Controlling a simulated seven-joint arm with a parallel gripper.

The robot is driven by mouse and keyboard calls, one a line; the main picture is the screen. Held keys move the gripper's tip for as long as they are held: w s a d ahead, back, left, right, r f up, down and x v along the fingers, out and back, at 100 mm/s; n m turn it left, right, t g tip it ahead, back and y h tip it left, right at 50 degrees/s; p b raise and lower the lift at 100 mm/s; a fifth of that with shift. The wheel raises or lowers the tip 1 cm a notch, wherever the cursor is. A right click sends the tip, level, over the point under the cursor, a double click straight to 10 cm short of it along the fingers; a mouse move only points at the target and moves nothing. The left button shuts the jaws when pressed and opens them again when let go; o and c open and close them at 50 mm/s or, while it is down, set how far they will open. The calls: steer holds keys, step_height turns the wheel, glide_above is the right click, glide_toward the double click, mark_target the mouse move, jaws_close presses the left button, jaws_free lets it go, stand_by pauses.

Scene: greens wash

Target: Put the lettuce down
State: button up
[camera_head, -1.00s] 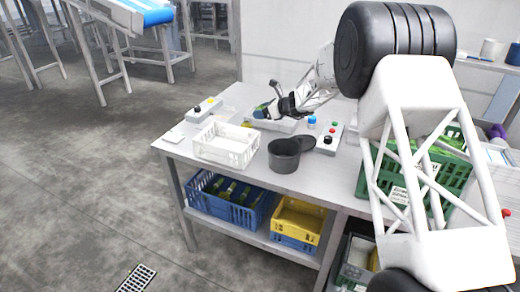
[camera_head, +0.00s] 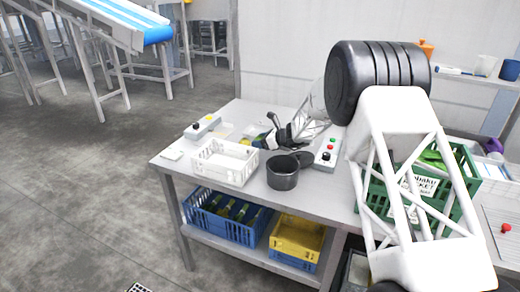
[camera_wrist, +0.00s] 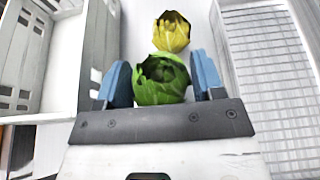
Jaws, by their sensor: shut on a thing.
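A round green lettuce (camera_wrist: 162,82) sits between the two blue fingertips of my gripper (camera_wrist: 163,84) in the wrist view. My gripper is shut on it. A yellow lettuce (camera_wrist: 171,32) lies just beyond the green one, on a pale surface between two white containers. In the head view my gripper (camera_head: 264,139) is low over the back of the grey table (camera_head: 300,200), behind the white crate (camera_head: 222,167). The held lettuce is mostly hidden there by the gripper. I cannot tell whether its underside touches anything.
A dark pot (camera_head: 283,176) stands right of the white crate. A control box (camera_head: 327,150) with buttons stands behind it, and another box (camera_head: 202,127) at the table's back left. A green crate (camera_head: 462,180) is at the right. Blue (camera_head: 222,222) and yellow (camera_head: 297,237) crates fill the lower shelf.

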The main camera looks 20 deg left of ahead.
steer(key=shift+f, duration=1.75)
steer(key=shift+f, duration=0.15)
steer(key=o, duration=0.9)
steer(key=shift+o, duration=0.2)
steer(key=shift+v, duration=0.95)
steer(key=v, duration=1)
steer(key=shift+o, duration=0.3)
